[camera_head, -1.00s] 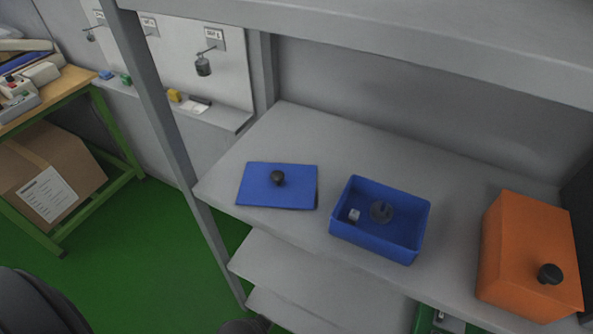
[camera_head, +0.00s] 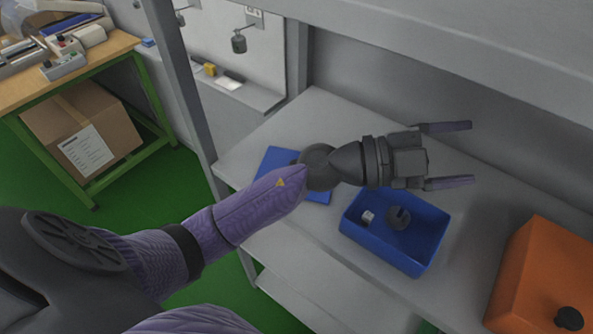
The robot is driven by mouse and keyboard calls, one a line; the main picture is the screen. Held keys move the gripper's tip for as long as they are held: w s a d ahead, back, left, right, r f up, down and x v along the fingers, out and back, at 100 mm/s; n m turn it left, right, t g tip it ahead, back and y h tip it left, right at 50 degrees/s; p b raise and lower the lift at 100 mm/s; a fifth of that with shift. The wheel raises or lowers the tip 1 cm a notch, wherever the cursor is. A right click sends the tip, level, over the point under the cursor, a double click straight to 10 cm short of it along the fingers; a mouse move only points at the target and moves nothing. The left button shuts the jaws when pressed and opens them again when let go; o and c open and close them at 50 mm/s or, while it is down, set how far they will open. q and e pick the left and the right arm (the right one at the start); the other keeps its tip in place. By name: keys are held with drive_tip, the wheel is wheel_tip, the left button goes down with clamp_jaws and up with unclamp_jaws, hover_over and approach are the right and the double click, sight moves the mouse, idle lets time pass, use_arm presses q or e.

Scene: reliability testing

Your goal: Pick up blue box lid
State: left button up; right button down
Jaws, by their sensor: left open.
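The blue box lid (camera_head: 272,160) lies flat on the grey shelf, left of the blue box. My left arm passes over it and hides much of it, including its black knob. The open blue box (camera_head: 411,258) stands on the shelf with a small light cube and a dark round piece inside. My left gripper (camera_head: 458,155) is open and empty. It reaches past the lid, in the picture above and behind the blue box, with its fingers pointing right. My right gripper is not in view.
An orange box (camera_head: 541,275) with a black knob stands at the right of the shelf (camera_head: 492,196). A grey upright post (camera_head: 187,85) stands at the shelf's left, and an upper shelf beam (camera_head: 450,50) crosses above. A wooden workbench (camera_head: 100,58) is at the far left.

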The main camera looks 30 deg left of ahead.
sight(275, 157)
use_arm(q)
drive_tip(key=w+a+f+m+g+y, duration=0.1)
drive_tip(key=a+f+m+g+y, duration=0.3)
drive_tip(key=f+g+y, duration=0.45)
drive_tip(key=a+n+g+y, duration=0.2)
drive_tip(key=a+n+y, duration=0.7)
drive_tip(key=a, duration=1)
drive_tip(key=f, duration=0.3)
drive_tip(key=f+m+y+b, duration=0.1)
drive_tip(key=f, duration=0.2)
drive_tip(key=a+f+m+b, duration=0.1)
drive_tip(key=f, duration=0.2)
drive_tip(key=shift+w+a+f+y, duration=0.1)
drive_tip(key=shift+w+f+y, duration=0.25)
drive_tip(key=shift+c, duration=0.3)
drive_tip(key=shift+r, duration=0.1)
clamp_jaws()
